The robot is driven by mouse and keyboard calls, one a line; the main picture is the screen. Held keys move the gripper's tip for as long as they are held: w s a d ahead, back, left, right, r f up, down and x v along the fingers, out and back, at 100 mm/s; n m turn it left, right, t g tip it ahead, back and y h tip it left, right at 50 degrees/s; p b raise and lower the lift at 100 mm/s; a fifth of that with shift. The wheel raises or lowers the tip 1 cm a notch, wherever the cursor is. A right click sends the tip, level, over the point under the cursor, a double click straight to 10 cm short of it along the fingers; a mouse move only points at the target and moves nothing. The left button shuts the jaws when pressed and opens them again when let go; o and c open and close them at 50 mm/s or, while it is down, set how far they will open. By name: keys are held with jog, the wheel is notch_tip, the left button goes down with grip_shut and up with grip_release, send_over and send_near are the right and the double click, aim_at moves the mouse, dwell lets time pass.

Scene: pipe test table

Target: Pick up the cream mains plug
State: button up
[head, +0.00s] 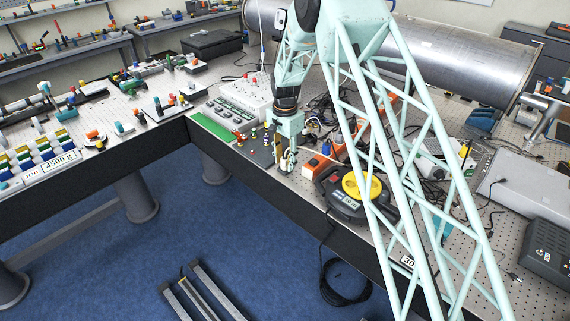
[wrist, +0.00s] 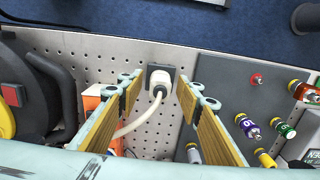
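The cream mains plug (wrist: 160,82) shows in the wrist view, with a cream cable (wrist: 137,122) curving down and left from it. A dark grey block (wrist: 151,70) shows right behind the plug; I cannot tell if the plug sits in it. My gripper (wrist: 161,92) is open, its wood-coloured fingers apart on either side of the plug, with a gap to each. In the head view my gripper (head: 288,161) points down near the bench's front edge. I cannot make out the plug there.
A black cable reel with a yellow centre (head: 352,190) stands close to the right of my gripper. An orange box (head: 318,164) sits between them. The blue floor lies beyond the bench edge.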

aim_at(285, 158)
jog(key=c, duration=0.9)
jog(key=shift+c, duration=0.2)
jog(key=shift+r, duration=0.15)
jog(key=shift+r, duration=1.55)
jog(key=shift+s+b, duration=0.15)
jog(key=shift+b, duration=0.15)
jog(key=s+d+b, duration=0.1)
jog(key=s+d, duration=0.1)
jog(key=s, duration=0.5)
jog(key=s+d+r+b, duration=0.1)
jog(key=s+d, duration=0.2)
jog(key=s, duration=0.4)
jog(key=shift+s+d+r, duration=0.3)
